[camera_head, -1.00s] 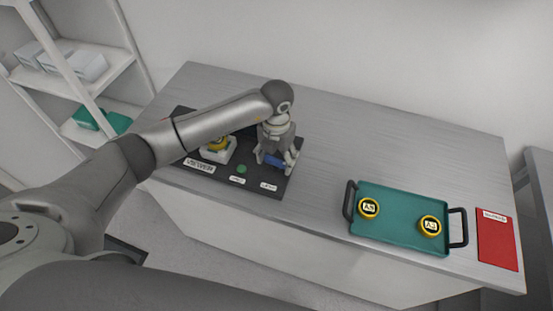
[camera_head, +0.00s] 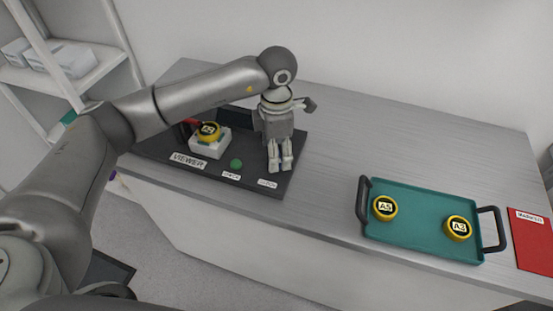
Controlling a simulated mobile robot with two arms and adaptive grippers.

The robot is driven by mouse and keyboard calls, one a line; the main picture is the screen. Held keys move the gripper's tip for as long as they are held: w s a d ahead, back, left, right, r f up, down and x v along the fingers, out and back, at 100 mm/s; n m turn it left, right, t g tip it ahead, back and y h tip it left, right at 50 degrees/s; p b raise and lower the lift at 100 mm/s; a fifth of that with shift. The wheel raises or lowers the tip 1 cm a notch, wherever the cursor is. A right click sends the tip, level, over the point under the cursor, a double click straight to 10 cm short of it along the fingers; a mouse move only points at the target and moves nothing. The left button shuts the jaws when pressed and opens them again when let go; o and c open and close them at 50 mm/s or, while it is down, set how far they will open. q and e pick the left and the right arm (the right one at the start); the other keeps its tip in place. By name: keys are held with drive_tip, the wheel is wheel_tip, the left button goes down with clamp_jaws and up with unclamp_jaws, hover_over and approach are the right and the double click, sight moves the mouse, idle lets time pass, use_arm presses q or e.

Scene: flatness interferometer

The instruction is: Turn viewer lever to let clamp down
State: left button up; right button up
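The viewer (camera_head: 215,172) is a dark base on the left of the table, with a "VIEWER" label and a green button (camera_head: 236,163). A yellow-ringed round piece (camera_head: 208,130) sits on its white block (camera_head: 209,146). A small red part (camera_head: 189,122) shows behind that piece; I cannot tell whether it belongs to the clamp. My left gripper (camera_head: 280,165) points down over the right end of the viewer, its two fingers close together. The blue lever is not visible now; the gripper probably covers it. My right gripper is out of view.
A green tray (camera_head: 420,209) with black handles holds two yellow-ringed pieces, A5 (camera_head: 384,208) and A3 (camera_head: 458,228). A red mat (camera_head: 533,243) lies at the right. The table (camera_head: 335,160) is clear between viewer and tray. Shelves (camera_head: 75,75) stand at the left.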

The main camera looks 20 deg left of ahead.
use_arm(q)
drive_tip(key=m+b, duration=0.4)
drive_tip(key=shift+f, duration=0.1)
drive_tip(key=shift+m+b, duration=0.75)
drive_tip(key=shift+m, duration=0.05)
drive_tip(key=shift+r, duration=0.2)
drive_tip(key=o, duration=1)
wheel_tip(320, 180, up, 12)
